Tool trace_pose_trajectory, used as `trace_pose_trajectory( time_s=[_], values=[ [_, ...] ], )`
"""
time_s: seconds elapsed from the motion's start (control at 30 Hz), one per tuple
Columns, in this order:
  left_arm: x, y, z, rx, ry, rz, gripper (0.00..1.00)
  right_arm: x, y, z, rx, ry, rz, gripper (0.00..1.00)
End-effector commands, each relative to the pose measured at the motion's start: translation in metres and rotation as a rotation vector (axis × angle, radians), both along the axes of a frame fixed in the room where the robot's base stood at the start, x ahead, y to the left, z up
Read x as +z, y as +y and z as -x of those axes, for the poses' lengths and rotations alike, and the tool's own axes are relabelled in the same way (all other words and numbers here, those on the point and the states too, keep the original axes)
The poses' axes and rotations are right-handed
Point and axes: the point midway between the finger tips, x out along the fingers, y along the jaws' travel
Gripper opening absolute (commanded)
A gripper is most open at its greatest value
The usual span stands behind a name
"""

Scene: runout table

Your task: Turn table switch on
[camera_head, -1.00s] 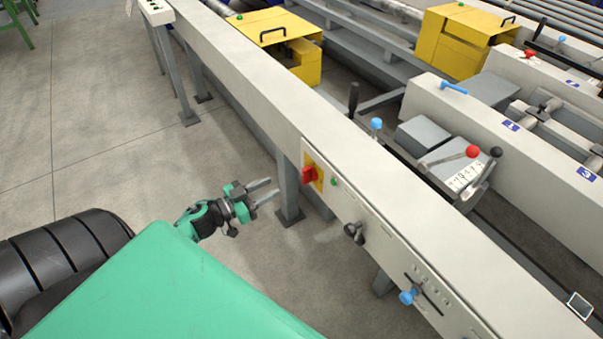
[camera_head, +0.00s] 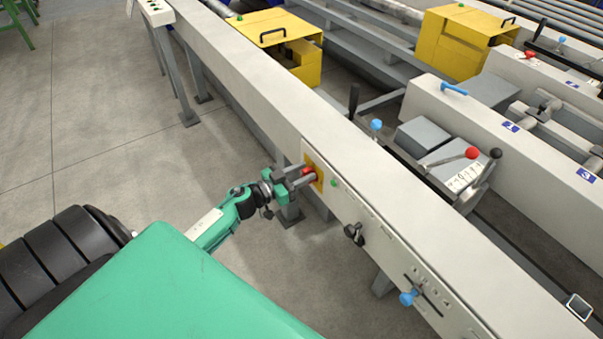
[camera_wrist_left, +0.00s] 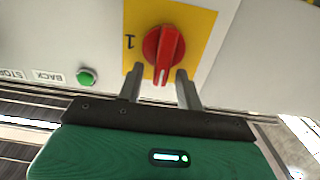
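The table switch is a red rotary knob (camera_wrist_left: 163,54) on a yellow plate (camera_wrist_left: 202,24), set in the side of the long white table beam (camera_head: 262,98). In the head view the red knob (camera_head: 307,172) shows just beyond my left gripper (camera_head: 303,176). In the left wrist view the two grey fingers (camera_wrist_left: 160,78) are apart, one on each side of the knob's lower end. Whether they touch it cannot be told. A "1" is printed beside the knob. My right gripper is not in view.
A green button (camera_wrist_left: 87,77) sits beside the yellow plate, near BACK and STOP labels. A black knob (camera_head: 354,233) and a blue-handled lever (camera_head: 409,297) are further along the beam. Beam legs stand below; the floor to the left is clear.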

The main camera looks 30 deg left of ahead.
Motion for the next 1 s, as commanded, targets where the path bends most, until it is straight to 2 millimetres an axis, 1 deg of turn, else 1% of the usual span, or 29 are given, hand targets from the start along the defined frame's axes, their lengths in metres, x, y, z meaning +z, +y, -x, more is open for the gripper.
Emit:
trace_pose_trajectory(
  time_s=[0.1, 0.13, 0.27, 0.3, 0.57, 0.77, 1.0],
  values=[
    [0.000, 0.000, 0.000, 0.000, 0.000, 0.000, 0.36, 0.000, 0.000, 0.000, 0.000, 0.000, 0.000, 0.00],
    [0.000, 0.000, 0.000, 0.000, 0.000, 0.000, 0.34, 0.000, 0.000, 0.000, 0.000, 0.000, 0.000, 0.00],
    [0.000, 0.000, 0.000, 0.000, 0.000, 0.000, 0.09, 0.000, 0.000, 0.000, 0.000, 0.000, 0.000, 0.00],
    [0.000, 0.000, 0.000, 0.000, 0.000, 0.000, 0.01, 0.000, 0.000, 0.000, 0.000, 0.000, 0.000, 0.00],
    [0.000, 0.000, 0.000, 0.000, -0.004, -0.009, 0.00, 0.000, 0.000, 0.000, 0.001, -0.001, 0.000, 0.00],
    [0.001, -0.002, 0.001, -0.001, -0.027, -0.068, 0.00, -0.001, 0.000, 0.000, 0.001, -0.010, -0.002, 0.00],
    [0.000, -0.006, 0.003, 0.000, -0.092, -0.225, 0.00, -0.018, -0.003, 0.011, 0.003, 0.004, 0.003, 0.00]
  ],
)
